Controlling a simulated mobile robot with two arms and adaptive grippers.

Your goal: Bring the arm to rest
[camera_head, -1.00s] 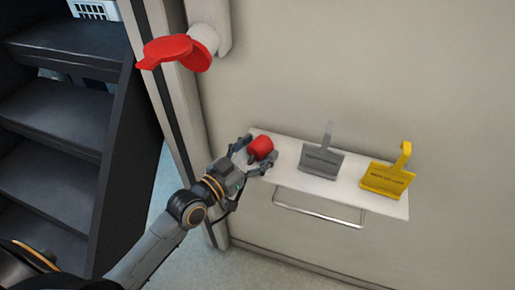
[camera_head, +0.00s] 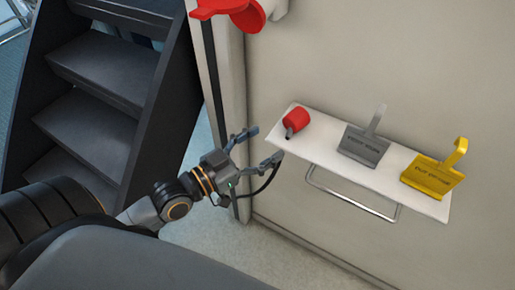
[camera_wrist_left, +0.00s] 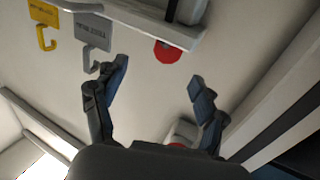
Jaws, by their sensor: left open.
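My left gripper (camera_head: 262,148) is open and empty. It is just left of and below the left end of a white wall shelf (camera_head: 400,184), apart from the red object on it. The left wrist view also shows the two spread fingers of this gripper (camera_wrist_left: 160,85) with nothing between them. My left arm comes in from the lower left. My right gripper is not in view.
A red object with a dark tip (camera_head: 296,121), a grey tag (camera_head: 363,146) and a yellow tag (camera_head: 432,176) are on the shelf. A metal rail (camera_head: 350,201) hangs beneath. A red handle (camera_head: 232,9) is above; dark steps (camera_head: 98,125) stand left.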

